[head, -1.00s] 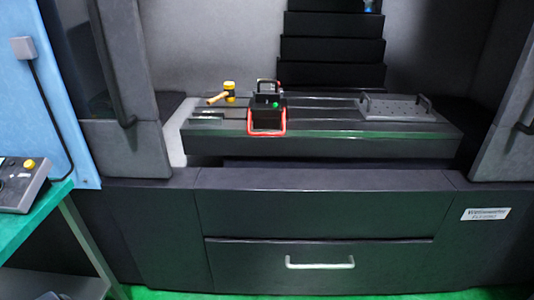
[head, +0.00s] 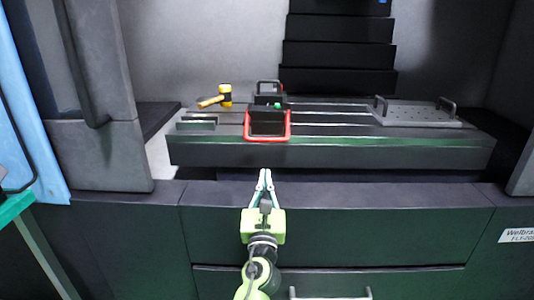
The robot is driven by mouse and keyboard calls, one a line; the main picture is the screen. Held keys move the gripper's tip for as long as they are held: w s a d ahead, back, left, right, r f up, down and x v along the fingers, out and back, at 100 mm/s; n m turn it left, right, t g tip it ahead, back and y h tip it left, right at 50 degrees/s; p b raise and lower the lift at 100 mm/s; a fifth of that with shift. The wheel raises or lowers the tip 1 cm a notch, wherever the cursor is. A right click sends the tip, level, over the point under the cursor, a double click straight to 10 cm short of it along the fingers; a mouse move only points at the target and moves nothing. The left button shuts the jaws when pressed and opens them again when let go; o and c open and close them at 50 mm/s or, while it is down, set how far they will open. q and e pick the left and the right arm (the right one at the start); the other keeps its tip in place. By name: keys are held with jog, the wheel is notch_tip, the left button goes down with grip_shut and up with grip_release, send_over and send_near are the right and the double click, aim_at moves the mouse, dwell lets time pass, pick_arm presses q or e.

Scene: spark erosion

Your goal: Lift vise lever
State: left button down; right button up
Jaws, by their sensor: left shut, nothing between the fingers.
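The vise (head: 268,100) is a small black block on the slotted machine table, with a green spot on its top. Its red lever (head: 268,140) is a U-shaped frame that hangs down at the vise's front, its lower bar near the table's front edge. My left gripper (head: 265,172), green with slim pale fingers, points up the picture just below the lever. Its fingertips are close together with nothing between them, and they look apart from the lever. My right gripper is not in view.
On the machine table (head: 350,152), a yellow-headed mallet (head: 220,96) lies left of the vise. A perforated plate with two handles (head: 417,112) sits at the right. Grey door panels stand at both sides. A drawer front (head: 340,225) lies below the table.

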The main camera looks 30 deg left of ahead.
pick_arm(q)
jog(key=shift+r, duration=0.25)
jog(key=x, duration=0.9)
jog(key=shift+w+p, duration=0.15)
jog(key=shift+p, duration=0.2)
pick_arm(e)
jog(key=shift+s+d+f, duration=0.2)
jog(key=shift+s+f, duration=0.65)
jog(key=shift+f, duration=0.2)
